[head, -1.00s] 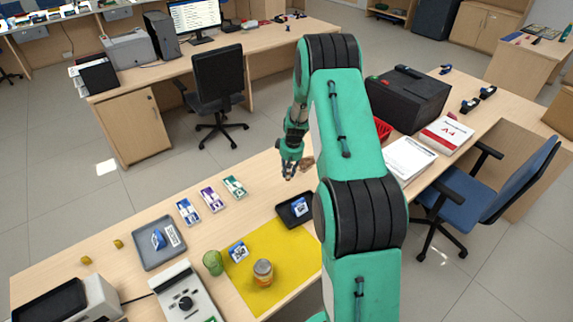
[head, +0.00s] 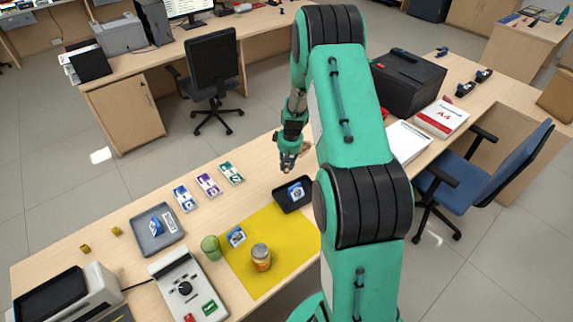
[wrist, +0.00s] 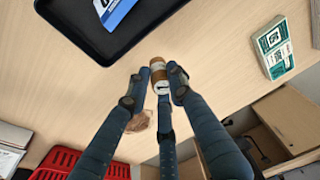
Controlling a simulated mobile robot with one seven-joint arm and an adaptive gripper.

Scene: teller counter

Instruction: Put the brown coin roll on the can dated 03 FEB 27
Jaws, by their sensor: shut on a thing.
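My gripper (head: 288,168) is above the counter just behind the small black tray. In the wrist view my gripper (wrist: 158,78) has its fingers closed around the brown coin roll (wrist: 158,66), which has brown and pale bands and a pale end. The roll cannot be made out in the head view. A jar-like can (head: 261,258) with a greyish lid and amber side stands upright on the yellow mat (head: 265,285), well in front of my gripper. Its date is too small to read. A green cup-like container (head: 211,248) stands left of it at the mat's edge.
The black tray (head: 281,198) holds a blue-and-white packet; it also shows in the wrist view (wrist: 120,52). Banknote bundles (head: 208,185) lie to the left, beside a grey tray (head: 145,238). A crumpled brown lump (wrist: 138,122) and a red basket (wrist: 55,160) are near my gripper.

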